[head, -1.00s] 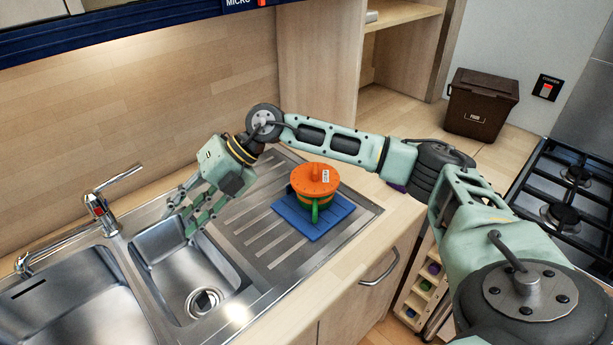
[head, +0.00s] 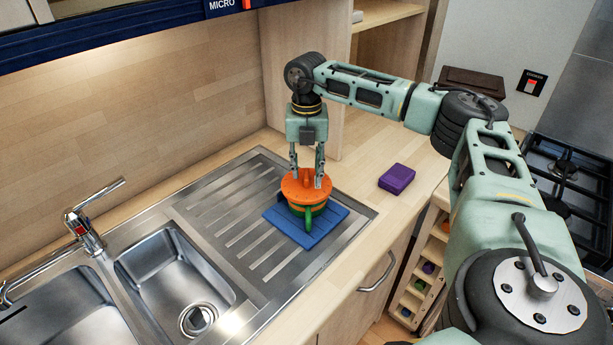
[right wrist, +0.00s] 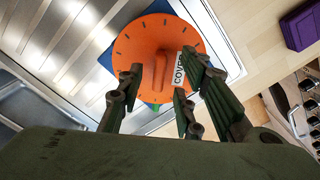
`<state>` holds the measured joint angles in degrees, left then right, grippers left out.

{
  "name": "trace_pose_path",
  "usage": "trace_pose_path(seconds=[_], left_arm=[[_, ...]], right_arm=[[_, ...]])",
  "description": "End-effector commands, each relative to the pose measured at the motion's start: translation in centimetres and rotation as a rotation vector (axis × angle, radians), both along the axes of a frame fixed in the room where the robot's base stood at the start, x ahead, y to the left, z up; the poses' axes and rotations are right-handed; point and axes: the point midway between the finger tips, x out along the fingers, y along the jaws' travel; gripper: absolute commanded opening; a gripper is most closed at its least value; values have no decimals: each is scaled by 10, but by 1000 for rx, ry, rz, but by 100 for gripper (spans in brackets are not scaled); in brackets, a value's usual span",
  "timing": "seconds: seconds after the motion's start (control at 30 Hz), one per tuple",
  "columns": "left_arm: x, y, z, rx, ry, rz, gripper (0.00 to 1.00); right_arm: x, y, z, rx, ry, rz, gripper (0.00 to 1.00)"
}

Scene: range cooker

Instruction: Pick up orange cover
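The orange cover (head: 306,187) is a round disc with a raised ridge on top. It sits on a green and orange pot (head: 309,213), which stands on a blue mat (head: 279,217) on the sink's drainer. My right gripper (head: 307,182) points down at the cover. In the right wrist view the cover (right wrist: 135,42) carries a label reading "COVER". There the right gripper's fingers (right wrist: 158,85) are apart, on either side of the ridge. I cannot tell whether they touch it. My left gripper is not in view.
A purple block (head: 397,179) lies on the worktop to the right. The sink basin (head: 170,270) and tap (head: 85,228) are at left. A wooden wall panel rises behind the drainer.

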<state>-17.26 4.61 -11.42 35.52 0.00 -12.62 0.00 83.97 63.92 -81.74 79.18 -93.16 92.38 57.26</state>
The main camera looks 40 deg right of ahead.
Motion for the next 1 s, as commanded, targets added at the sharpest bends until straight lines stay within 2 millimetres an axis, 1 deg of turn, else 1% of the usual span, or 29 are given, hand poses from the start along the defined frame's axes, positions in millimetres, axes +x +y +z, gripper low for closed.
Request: trace_pose_path(seconds=[0.03, 0.13, 0.37, 0.47, 0.77, 1.0], left_arm=[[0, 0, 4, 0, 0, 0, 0], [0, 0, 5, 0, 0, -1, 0], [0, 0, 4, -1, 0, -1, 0], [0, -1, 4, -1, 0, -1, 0], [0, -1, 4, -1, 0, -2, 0], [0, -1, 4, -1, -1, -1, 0]], right_arm=[[-1, 0, -6, 0, 3, -1, 33], [0, 0, -14, 1, -1, 0, 33], [0, 0, -17, 1, -1, 0, 33], [0, 0, -17, 1, -1, 0, 26], [0, 0, -16, 1, -1, 0, 0], [0, 0, -16, 1, -2, 0, 0]])
